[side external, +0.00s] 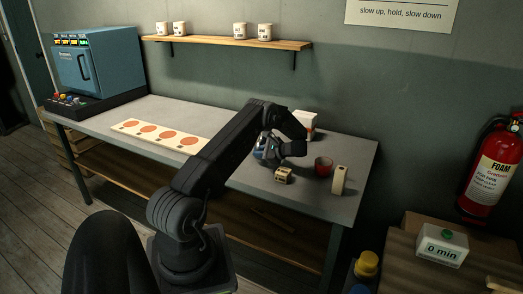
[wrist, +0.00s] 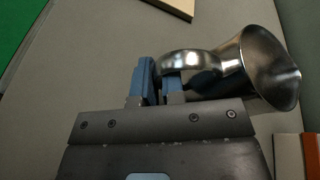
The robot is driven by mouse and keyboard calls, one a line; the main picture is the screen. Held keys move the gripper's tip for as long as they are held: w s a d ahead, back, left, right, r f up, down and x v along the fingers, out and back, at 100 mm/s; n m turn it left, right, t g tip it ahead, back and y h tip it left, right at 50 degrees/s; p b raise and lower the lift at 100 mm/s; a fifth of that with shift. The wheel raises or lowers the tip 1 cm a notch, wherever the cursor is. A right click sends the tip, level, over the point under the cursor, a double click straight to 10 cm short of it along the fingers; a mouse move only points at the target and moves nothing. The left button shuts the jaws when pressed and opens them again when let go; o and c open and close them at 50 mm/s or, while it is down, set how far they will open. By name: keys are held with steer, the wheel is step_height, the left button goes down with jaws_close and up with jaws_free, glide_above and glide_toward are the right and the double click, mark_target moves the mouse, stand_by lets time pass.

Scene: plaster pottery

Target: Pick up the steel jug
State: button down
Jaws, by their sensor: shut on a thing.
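The steel jug (wrist: 265,68) shows in the wrist view at the upper right, lying across the picture with its wide mouth and spout facing right. Its curved handle (wrist: 188,60) points left. My gripper (wrist: 157,76) has its blue fingers shut on the handle, with the jug's body just to the right of them. In the side view my gripper (side external: 268,147) is over the right half of the grey table (side external: 232,165). The jug is mostly hidden there behind my wrist. I cannot tell whether its base touches the table.
A tan block (side external: 283,176), a red cup (side external: 323,167) and a tall cream piece (side external: 339,180) stand close right of my gripper. A white box (side external: 307,121) is behind. A strip with orange discs (side external: 190,142) lies left. A shelf with cups (side external: 225,41) hangs above.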

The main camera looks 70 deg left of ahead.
steer(key=shift+r, duration=0.2)
steer(key=shift+r, duration=1.95)
steer(key=s+r, duration=0.6)
steer(key=s, duration=0.5)
steer(key=shift+s+a+r, duration=0.25)
steer(key=shift+s+r, duration=0.05)
steer(key=shift+r, duration=0.1)
stand_by(0.6)
